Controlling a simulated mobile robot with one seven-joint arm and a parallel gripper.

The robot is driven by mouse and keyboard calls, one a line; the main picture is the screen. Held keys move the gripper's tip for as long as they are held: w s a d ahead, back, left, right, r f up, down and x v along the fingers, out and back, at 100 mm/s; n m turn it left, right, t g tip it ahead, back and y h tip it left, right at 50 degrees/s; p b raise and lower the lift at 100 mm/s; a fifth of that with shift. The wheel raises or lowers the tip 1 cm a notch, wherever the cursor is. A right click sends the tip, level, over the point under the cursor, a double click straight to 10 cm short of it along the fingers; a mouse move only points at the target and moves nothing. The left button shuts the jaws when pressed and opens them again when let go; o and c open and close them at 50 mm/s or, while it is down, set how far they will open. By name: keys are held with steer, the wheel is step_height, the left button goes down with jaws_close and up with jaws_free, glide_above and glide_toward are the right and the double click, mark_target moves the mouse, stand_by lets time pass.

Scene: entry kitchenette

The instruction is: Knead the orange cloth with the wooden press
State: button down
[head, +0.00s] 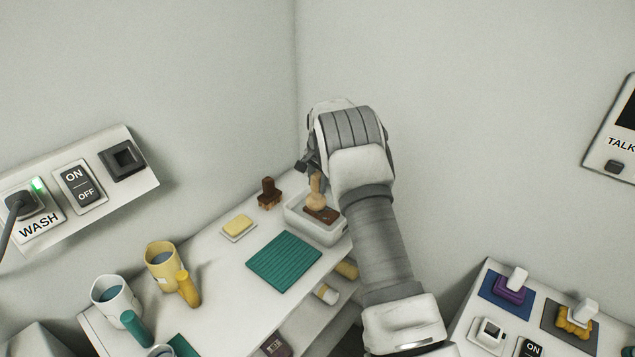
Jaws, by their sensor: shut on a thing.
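My gripper (310,169) is over the white basin (333,238) at the back corner of the counter, partly hidden behind my own wrist. It is shut on the light wooden press (316,199), which points down with its rounded end inside the basin. A folded brown-orange piece (327,215), likely the orange cloth, lies in the basin beside and under the press. I cannot tell whether the press touches it or is just above it.
A dark brown brush-like block (269,194) stands left of the basin. A yellow soap (238,225) and a teal ribbed mat (284,262) lie nearby. Mugs (164,263) stand at the front left. Walls close in behind the basin. A second table with purple (509,291) and yellow (574,321) items is at right.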

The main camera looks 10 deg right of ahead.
steer(key=shift+f+b, duration=0.35)
steer(key=shift+f, duration=0.3)
steer(key=shift+r+p, duration=0.7)
steer(key=shift+r, duration=0.65)
steer(key=shift+f, duration=0.1)
steer(key=s+d+b, duration=0.1)
steer(key=s+d, duration=0.1)
steer(key=s, duration=0.1)
steer(key=shift+s+d+b, duration=0.25)
steer(key=shift+d+b, duration=0.1)
